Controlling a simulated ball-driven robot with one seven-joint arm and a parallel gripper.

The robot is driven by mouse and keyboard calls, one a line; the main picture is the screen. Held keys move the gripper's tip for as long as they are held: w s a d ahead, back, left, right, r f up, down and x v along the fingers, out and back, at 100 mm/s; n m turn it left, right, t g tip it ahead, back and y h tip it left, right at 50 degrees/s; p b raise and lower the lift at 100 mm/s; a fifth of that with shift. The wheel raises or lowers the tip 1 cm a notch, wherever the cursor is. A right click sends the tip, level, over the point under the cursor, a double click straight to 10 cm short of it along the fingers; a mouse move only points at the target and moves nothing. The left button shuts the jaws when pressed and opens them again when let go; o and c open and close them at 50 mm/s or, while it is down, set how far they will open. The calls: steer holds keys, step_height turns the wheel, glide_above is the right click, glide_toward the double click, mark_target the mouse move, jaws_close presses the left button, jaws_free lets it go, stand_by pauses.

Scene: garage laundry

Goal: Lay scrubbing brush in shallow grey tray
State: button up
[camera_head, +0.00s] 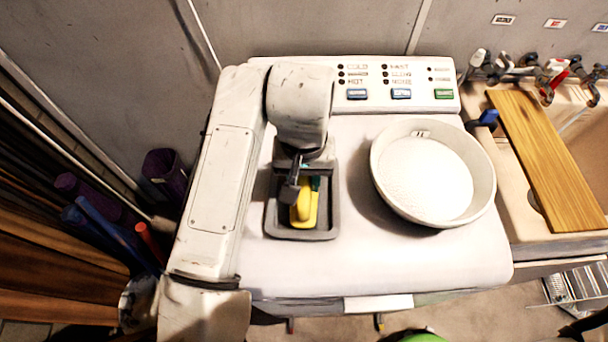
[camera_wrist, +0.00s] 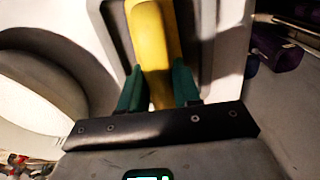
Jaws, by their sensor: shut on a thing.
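The yellow scrubbing brush (camera_head: 302,210) is at the shallow grey tray (camera_head: 318,234) on top of the white washing machine, within the tray's outline in the head view. My gripper (camera_head: 305,184) is above the tray and partly hides both. In the wrist view, the green fingers of my gripper (camera_wrist: 158,85) are shut on the yellow brush (camera_wrist: 150,45), one on each side. The grey tray (camera_wrist: 115,25) shows behind the brush there. I cannot tell whether the brush touches the tray floor.
A large round white basin (camera_head: 385,180) stands right of the tray on the machine top (camera_head: 400,255). A control panel (camera_head: 400,80) runs along the back. A wooden board (camera_head: 545,160) lies across the sink at right. The machine's front top is clear.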

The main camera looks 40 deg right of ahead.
steer(key=o, duration=0.9)
steer(key=shift+f, duration=0.1)
steer(key=shift+o, duration=0.2)
step_height(320, 180, up, 12)
steer(key=shift+r, duration=0.2)
